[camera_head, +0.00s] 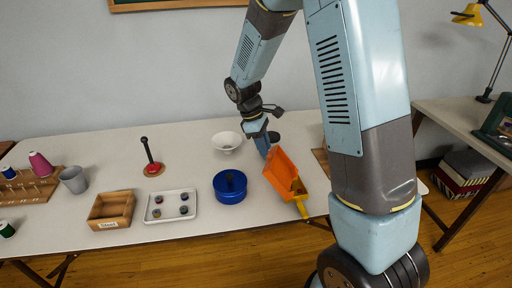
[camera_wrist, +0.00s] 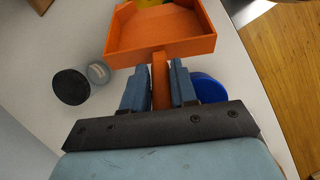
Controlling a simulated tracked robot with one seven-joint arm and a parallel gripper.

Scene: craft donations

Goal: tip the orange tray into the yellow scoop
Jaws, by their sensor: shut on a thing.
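My gripper (camera_head: 266,146) is shut on the handle of the orange tray (camera_head: 281,172). In the wrist view, the handle runs between my fingers (camera_wrist: 160,85), and the orange tray (camera_wrist: 160,45) extends beyond them. In the head view the tray looks tilted, with its far end towards the table's front edge. The yellow scoop (camera_head: 302,206) is at that front end, partly hidden by the tray. A bit of the scoop (camera_wrist: 150,3) shows past the tray's far wall in the wrist view.
A dark-lidded jar (camera_wrist: 82,83) shows in the wrist view. Further left are a white tray (camera_head: 171,206), wooden box (camera_head: 111,210), red-based stamp (camera_head: 153,168) and grey cup (camera_head: 73,179).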

